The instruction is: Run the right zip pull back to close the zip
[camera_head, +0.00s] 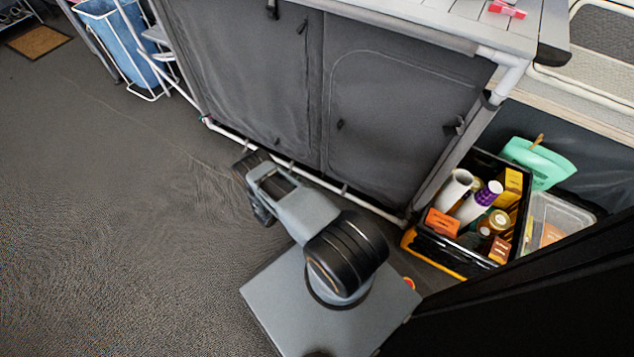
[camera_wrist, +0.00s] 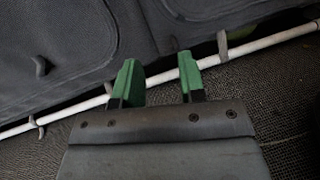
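The grey fabric cupboard has a right door panel (camera_head: 390,110) with an arched zip line around it. A small dark pull (camera_head: 340,124) shows at its left side and a dark tab (camera_head: 455,126) at its right edge. Both are too small to tell how far the zip is run. In the wrist view, a dark hanging loop or pull (camera_wrist: 40,66) shows on the fabric at left; I cannot tell which one it is. My gripper (camera_wrist: 158,80) has green fingertips, spread apart with nothing between them, near the cupboard's bottom rail. In the head view my arm hides the fingertips.
A white bottom rail (camera_wrist: 75,117) runs along the cupboard's foot. A black crate (camera_head: 452,256) of groceries stands at the right, beside a clear tub (camera_head: 553,212). A blue bag (camera_head: 118,45) on a white frame stands at back left. The left floor is clear.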

